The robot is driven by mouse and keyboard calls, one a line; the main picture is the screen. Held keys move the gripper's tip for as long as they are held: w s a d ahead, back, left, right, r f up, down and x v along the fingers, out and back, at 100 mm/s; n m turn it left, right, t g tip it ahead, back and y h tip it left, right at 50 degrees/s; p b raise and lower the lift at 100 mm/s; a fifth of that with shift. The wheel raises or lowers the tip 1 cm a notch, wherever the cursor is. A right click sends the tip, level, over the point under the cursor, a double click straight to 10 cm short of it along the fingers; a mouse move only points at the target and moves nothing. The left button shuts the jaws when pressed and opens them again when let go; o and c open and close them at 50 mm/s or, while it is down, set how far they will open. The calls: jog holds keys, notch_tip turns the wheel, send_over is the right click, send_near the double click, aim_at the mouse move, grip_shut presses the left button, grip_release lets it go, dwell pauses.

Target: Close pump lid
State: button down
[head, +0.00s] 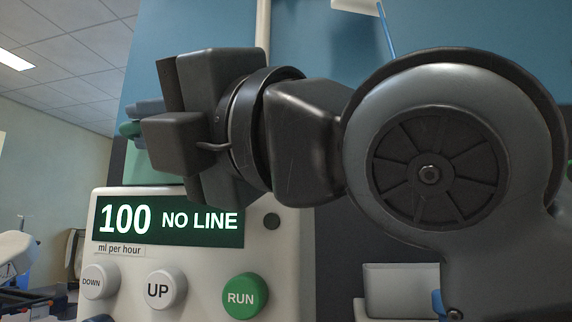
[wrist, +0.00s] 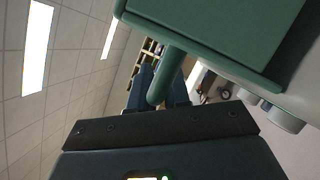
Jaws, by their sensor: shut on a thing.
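The pump (head: 190,268) is a pale box with a lit display reading "100" and "NO LINE". Its green lid (wrist: 215,40) fills the top of the wrist view, and a round green handle (wrist: 165,75) stands out from it.
Below the display are the DOWN (head: 97,281), UP (head: 165,290) and green RUN (head: 245,296) buttons. A pale pole (head: 263,25) rises behind my arm. A pale box (head: 402,290) stands at the lower right. A stretcher (head: 18,255) is at far left.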

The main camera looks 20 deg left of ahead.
jog(key=shift+f, duration=0.2)
jog(key=c, duration=1.4)
grip_release()
jog(key=shift+c, duration=0.2)
jog(key=v, duration=0.8)
jog(key=shift+s, duration=0.1)
